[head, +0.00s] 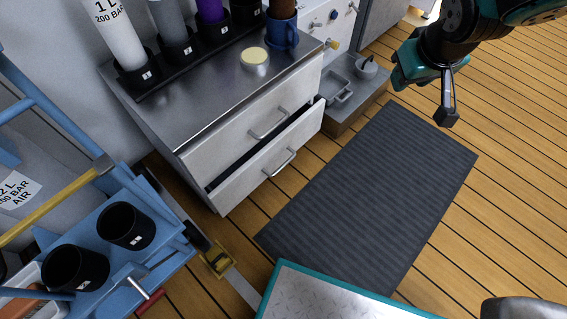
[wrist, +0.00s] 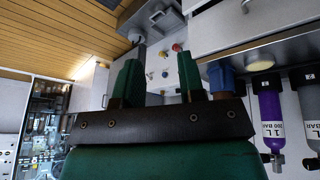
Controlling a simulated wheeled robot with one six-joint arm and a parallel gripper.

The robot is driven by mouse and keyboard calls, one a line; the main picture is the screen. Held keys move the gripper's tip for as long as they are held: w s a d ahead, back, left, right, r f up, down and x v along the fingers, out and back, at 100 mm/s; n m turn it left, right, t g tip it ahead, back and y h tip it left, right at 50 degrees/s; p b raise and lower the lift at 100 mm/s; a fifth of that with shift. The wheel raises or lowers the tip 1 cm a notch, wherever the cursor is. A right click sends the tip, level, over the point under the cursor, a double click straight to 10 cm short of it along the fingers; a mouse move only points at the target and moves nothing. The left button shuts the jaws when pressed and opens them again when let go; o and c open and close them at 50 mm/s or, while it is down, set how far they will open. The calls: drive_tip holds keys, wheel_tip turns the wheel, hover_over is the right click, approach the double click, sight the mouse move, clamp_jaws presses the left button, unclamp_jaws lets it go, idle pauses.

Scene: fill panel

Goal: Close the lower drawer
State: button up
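The lower drawer (head: 265,167) of the grey cabinet stands a little open. Its front juts out past the upper drawer, with a dark gap along its top edge. Its bar handle (head: 279,163) faces the striped mat. The upper drawer (head: 255,117) looks shut. My gripper (head: 447,112) hangs at the upper right in the head view, over the floor beyond the mat, well apart from the drawers. In the wrist view my gripper (wrist: 160,65) has its two green fingers spread with nothing between them. A pale drawer front with a handle shows upside down at that view's top right.
A dark striped mat (head: 375,190) lies on the plank floor before the cabinet, bare. A blue cart (head: 115,245) with black cups stands left. Bottles, a blue mug (head: 281,35) and a round tin (head: 254,57) stand on the cabinet top. A low grey unit (head: 350,88) adjoins the cabinet.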

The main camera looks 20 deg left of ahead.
drive_tip(key=w+a+f+n+t+h, duration=0.1)
drive_tip(key=w+a+f+t, duration=0.2)
drive_tip(key=f, duration=0.4)
drive_tip(key=w+a+f+n+t, duration=0.1)
drive_tip(key=w+a+f+n, duration=0.15)
drive_tip(key=a+f, duration=0.35)
drive_tip(key=n+t+y, duration=0.3)
drive_tip(key=n+y, duration=0.8)
drive_tip(key=n, duration=0.7)
approach(284, 164)
drive_tip(key=shift+m, duration=0.25)
drive_tip(key=shift+f+b+x, duration=0.15)
drive_tip(key=shift+b+x, duration=2.35)
drive_tip(key=shift+b, duration=3.85)
drive_tip(key=shift+f+b+x, duration=0.15)
drive_tip(key=shift+b+x, duration=2.35)
drive_tip(key=shift+b, duration=3.85)
drive_tip(key=shift+s, duration=0.1)
clamp_jaws()
